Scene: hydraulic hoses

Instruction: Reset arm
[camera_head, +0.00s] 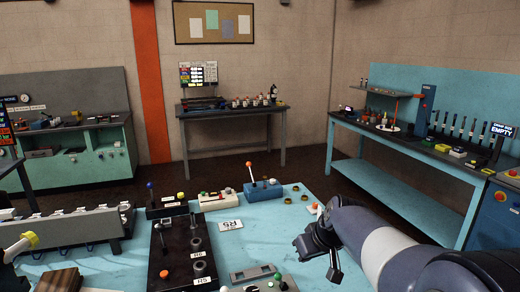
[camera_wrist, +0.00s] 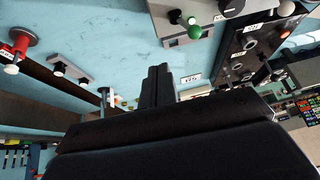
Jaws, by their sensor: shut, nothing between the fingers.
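My gripper (camera_head: 319,252) hangs at the end of my grey and white arm on the right side of the head view, over the right part of the light blue table (camera_head: 320,184). In the wrist view, my gripper's dark fingers (camera_wrist: 158,82) are closed together with nothing between them. It is apart from the black panel (camera_head: 181,250), which stands to its left with levers and round ports. A box with a green knob (camera_head: 278,276) is at the front edge of the head view, left of my gripper.
A blue lever box (camera_head: 262,190) and a white box (camera_head: 217,199) stand on the table's far side. A hose rack (camera_head: 70,225) is at the left. Benches stand along the walls: a dark table (camera_head: 235,128) at the back and a blue bench (camera_head: 400,165) at right. Dark floor lies between them.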

